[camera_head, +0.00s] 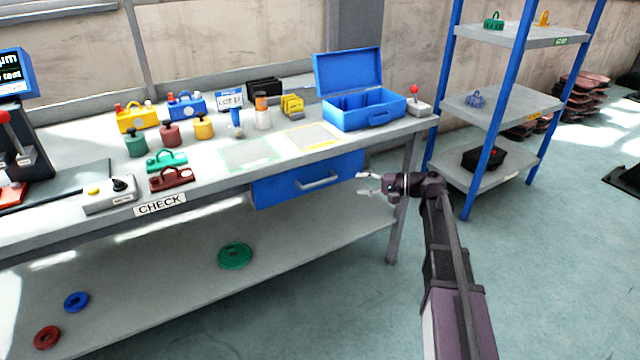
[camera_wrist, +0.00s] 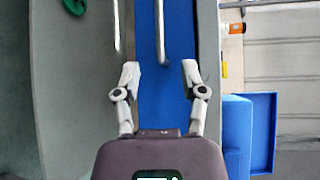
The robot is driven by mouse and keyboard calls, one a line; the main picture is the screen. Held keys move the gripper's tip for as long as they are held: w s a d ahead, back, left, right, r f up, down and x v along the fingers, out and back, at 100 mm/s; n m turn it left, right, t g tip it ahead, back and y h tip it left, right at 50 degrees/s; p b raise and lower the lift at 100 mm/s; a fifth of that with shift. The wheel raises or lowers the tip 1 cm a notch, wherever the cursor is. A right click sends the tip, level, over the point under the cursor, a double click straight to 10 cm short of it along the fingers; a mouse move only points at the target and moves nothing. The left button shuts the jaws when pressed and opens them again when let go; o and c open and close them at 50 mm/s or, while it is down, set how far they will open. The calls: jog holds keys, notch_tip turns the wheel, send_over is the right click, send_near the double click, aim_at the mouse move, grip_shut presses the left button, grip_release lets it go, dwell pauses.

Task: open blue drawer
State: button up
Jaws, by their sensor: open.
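The blue drawer (camera_head: 290,184) sits under the workbench top in the head view, its front flush or nearly so with the bench. It has a grey bar handle (camera_head: 317,181). My gripper (camera_head: 367,184) is open and empty, to the right of the handle and apart from it. In the wrist view the blue drawer front (camera_wrist: 178,50) fills the middle, and the handle (camera_wrist: 161,35) runs up from between the open fingertips (camera_wrist: 160,75). The fingertips look just short of the handle's near end in that picture.
The workbench (camera_head: 210,190) carries an open blue toolbox (camera_head: 365,105), coloured weights and a red-knobbed box (camera_head: 418,105). A bench leg (camera_head: 404,200) stands behind my gripper. A blue-posted shelf (camera_head: 500,100) is at right. A green disc (camera_head: 235,256) lies on the lower shelf.

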aim_at(320, 181)
jog(key=b+x, duration=0.2)
jog(key=x, duration=1.1)
grip_shut()
jog(key=shift+d, duration=0.1)
